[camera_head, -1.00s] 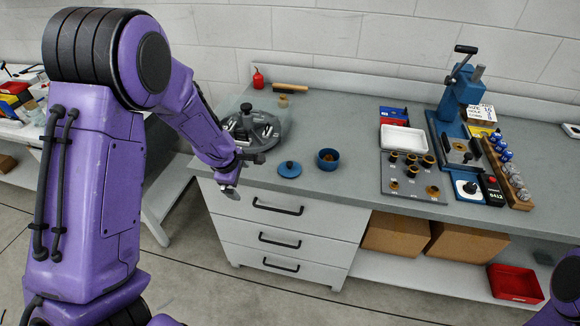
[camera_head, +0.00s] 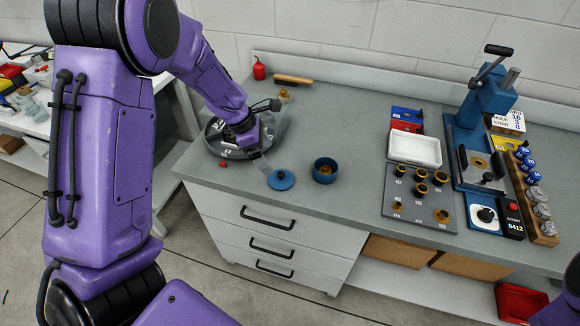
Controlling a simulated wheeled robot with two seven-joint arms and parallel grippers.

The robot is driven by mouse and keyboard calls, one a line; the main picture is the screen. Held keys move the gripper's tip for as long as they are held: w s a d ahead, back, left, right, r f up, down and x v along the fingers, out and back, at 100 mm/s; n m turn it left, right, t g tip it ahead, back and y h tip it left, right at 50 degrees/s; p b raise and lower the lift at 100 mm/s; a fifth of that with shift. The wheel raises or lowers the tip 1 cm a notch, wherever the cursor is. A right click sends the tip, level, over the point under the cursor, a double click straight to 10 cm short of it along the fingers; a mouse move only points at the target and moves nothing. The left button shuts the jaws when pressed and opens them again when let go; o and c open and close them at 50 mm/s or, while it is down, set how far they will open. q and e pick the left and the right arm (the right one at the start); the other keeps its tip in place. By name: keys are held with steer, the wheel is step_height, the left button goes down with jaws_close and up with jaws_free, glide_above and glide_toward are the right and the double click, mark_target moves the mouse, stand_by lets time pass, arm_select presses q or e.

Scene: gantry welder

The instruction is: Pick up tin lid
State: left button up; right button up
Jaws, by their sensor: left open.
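The tin lid (camera_head: 281,180) is a round blue disc with a small dark knob, lying flat on the grey bench top near its front edge. The open blue tin (camera_head: 325,171) stands just to its right with something brown inside. My left gripper (camera_head: 264,168) is open, just left of and above the lid, with its fingers pointing down toward it. I cannot tell whether a fingertip touches the lid. My right gripper is not in view; only a bit of purple arm shows at the lower right.
A round grey turntable (camera_head: 222,147) sits behind my left gripper. A grey board with brass rings (camera_head: 418,196), a white tray (camera_head: 414,150) and a blue press (camera_head: 485,108) stand to the right. A red bottle (camera_head: 259,69) stands at the back. Bench between tin and board is clear.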

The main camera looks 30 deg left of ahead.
mark_target(281, 173)
arm_select(q)
steer(key=x, duration=0.3)
steer(key=shift+d+f, duration=0.25)
steer(key=shift+d, duration=0.05)
steer(key=shift+f, duration=0.4)
steer(key=p+x, duration=0.1)
steer(key=x, duration=0.4)
steer(key=shift+w+d+f, duration=0.1)
steer(key=shift+w+f, duration=0.15)
steer(key=shift+f, duration=0.1)
steer(key=shift+r, duration=0.1)
steer(key=c, duration=0.8)
